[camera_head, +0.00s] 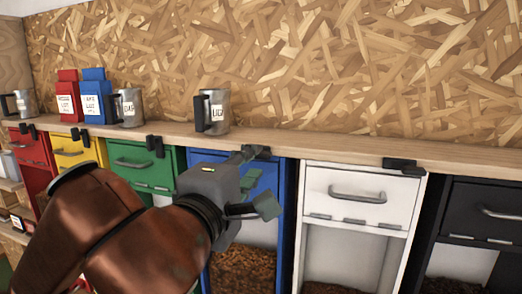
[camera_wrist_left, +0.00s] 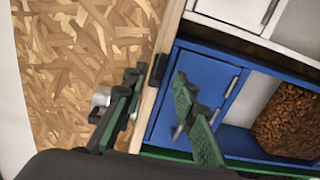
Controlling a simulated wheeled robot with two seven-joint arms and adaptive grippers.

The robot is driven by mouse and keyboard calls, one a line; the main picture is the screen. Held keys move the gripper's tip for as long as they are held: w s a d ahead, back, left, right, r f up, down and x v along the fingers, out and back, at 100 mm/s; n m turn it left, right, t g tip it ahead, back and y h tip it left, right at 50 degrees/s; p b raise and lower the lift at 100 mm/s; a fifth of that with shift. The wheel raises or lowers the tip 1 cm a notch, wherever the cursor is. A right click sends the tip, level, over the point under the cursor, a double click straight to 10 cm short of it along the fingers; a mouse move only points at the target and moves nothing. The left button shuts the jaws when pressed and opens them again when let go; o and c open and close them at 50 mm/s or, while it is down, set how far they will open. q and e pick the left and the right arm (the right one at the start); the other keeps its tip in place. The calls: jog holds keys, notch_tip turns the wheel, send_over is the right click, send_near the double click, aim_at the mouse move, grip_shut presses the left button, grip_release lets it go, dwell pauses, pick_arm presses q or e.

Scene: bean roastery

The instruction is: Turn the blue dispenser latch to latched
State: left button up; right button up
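The blue dispenser (camera_head: 285,185) stands under the shelf, between the green and white ones, with brown beans behind its lower window. Its blue front panel also shows in the wrist view (camera_wrist_left: 206,75). Its dark latch (camera_head: 262,152) is at the shelf's front edge, partly hidden by my left gripper (camera_head: 256,180). In the wrist view the latch (camera_wrist_left: 157,70) lies between the spread fingers of my left gripper (camera_wrist_left: 157,82), with visible gaps. I cannot tell from these views which way the latch is turned. My right gripper is not in view.
The wooden shelf (camera_head: 330,146) carries a metal cup (camera_head: 218,112) behind the latch and more cups and tins at left. Red, yellow, green (camera_head: 150,155), white (camera_head: 350,180) and black (camera_head: 490,195) dispensers line the row, with dark latches along the edge.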

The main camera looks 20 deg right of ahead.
aim_at(260, 157)
pick_arm(q)
jog(key=p+x, duration=0.2)
jog(key=x, duration=0.3)
jog(key=shift+w+d, duration=0.2)
jog(key=shift+c, duration=0.4)
grip_shut()
